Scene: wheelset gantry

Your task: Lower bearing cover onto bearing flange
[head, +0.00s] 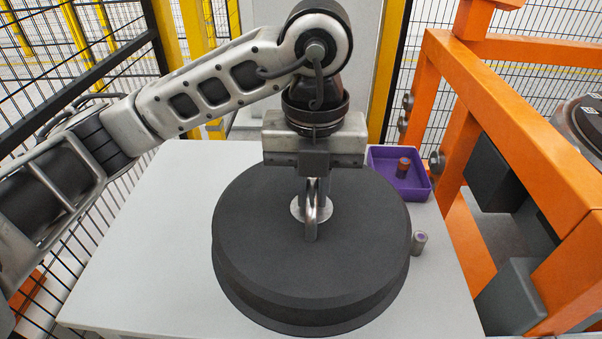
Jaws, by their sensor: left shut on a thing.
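The bearing cover (255,240) is a large dark grey round disc with a stepped rim and a metal handle at its centre. It is over the pale table in the middle of the head view, and I cannot tell whether it rests on the table or hangs just above it. My left gripper (311,205) points down from above and is shut on the handle. The gripper body hides part of the cover's far side. A dark round part (585,125) is cut off at the right edge; I cannot tell if it is the bearing flange. My right gripper is not in view.
The white table (150,250) is bare to the left of the cover. A purple bin (415,190) holding a brown cylinder (403,168) stands behind right. A small grey cylinder (419,243) is close to the cover's right rim. An orange frame (520,150) stands at right; black mesh fencing is behind.

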